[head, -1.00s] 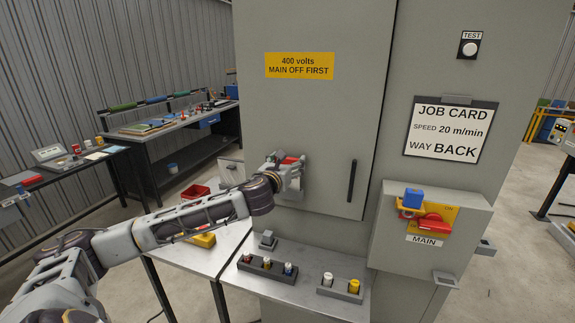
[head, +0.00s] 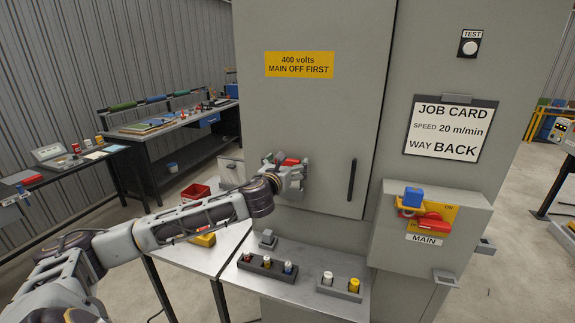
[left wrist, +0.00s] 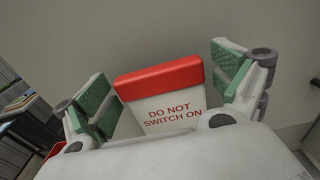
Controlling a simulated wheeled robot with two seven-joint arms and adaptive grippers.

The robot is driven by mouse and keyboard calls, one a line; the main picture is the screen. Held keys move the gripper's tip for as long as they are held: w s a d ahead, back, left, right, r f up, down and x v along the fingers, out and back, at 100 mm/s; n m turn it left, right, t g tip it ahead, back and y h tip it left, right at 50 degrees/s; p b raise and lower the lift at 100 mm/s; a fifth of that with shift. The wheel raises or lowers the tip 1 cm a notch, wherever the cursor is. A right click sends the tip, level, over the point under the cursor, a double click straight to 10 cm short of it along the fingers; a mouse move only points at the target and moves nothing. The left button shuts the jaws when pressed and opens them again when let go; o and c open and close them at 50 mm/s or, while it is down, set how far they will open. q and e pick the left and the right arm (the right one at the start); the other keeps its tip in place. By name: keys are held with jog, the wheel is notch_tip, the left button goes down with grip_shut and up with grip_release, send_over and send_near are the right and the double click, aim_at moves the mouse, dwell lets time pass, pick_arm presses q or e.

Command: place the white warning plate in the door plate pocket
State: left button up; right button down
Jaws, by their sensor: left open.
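The white warning plate (left wrist: 168,105) has a thick red top edge and reads "DO NOT SWITCH ON". It stands close against the grey cabinet door (head: 310,110), and its red edge (head: 291,161) also shows in the head view. My left gripper (head: 286,170) is open at the lower left of the door. In the left wrist view its green-padded fingers are spread on both sides of the plate, with gaps between. The door plate pocket cannot be made out behind my gripper, so I cannot tell how deep the plate sits. My right gripper is not in view.
A door handle (head: 351,180) is right of my gripper. A main switch box (head: 430,240) with a blue padlock (head: 413,197) sits further right. Below is a shelf (head: 310,289) with small coloured parts in holders. A red bin (head: 195,193) stands at left.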

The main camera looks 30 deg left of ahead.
pick_arm(q)
jog(key=shift+r, duration=0.2)
jog(key=shift+b+v, duration=0.7)
jog(key=shift+v, duration=2.2)
jog(key=p+v, duration=0.1)
jog(key=v, duration=0.5)
jog(key=shift+p, duration=0.4)
